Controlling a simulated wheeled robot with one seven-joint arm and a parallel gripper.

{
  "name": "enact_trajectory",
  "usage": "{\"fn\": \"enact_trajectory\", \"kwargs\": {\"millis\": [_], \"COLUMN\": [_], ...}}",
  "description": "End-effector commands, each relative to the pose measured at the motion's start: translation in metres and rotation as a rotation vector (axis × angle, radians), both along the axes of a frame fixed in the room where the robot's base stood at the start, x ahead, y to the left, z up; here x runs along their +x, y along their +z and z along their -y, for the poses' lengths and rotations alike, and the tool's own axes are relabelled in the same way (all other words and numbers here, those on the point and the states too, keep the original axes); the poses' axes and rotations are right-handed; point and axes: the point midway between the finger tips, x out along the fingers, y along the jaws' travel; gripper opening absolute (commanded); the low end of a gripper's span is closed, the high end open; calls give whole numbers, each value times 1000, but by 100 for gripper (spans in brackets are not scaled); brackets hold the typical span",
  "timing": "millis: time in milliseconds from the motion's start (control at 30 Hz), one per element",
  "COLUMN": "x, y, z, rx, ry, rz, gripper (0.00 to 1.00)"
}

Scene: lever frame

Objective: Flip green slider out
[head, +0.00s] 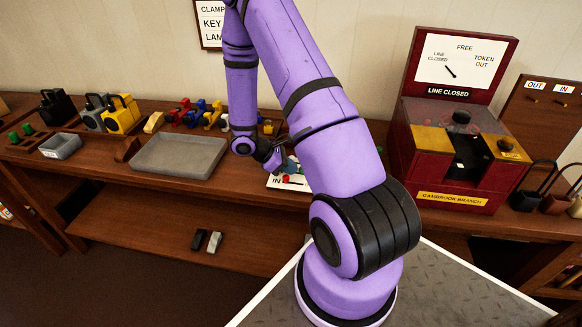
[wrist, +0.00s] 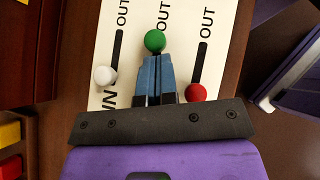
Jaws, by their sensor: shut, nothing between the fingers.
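The white slider panel (wrist: 180,30) lies on the bench under my gripper, and its edge also shows in the head view (head: 296,184). The green slider knob (wrist: 155,41) sits just below its OUT label, at or near the OUT end. My gripper (wrist: 154,60) is shut and empty, its fingertips just behind the green knob on the IN side. I cannot tell whether they touch it. The fingers hide the rest of the green slot. The white knob (wrist: 104,76) and the red knob (wrist: 195,92) sit at the lower, IN ends of their slots.
A grey tray (head: 178,156) lies left of my arm, with several coloured pieces behind it. A dark red instrument box (head: 461,151) stands to the right, its dial reading LINE CLOSED. The white and red knobs stand close on either side of my fingers.

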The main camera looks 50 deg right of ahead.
Motion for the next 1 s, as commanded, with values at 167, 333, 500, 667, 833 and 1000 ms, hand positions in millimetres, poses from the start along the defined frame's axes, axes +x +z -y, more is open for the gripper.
{"fn": "enact_trajectory", "kwargs": {"millis": [167, 333, 500, 667, 833, 1000], "x": [17, 36, 52, 61, 65, 65], "y": [0, 27, 48, 61, 67, 67], "z": [-20, -39, -57, -68, -73, -73], "rx": [1, 0, 0, 1, 2, 1], "ry": [5, 4, 4, 4, 2, 2], "rz": [5, 10, 9, 7, 7, 6], "gripper": [0, 0, 0, 0, 0, 0]}}
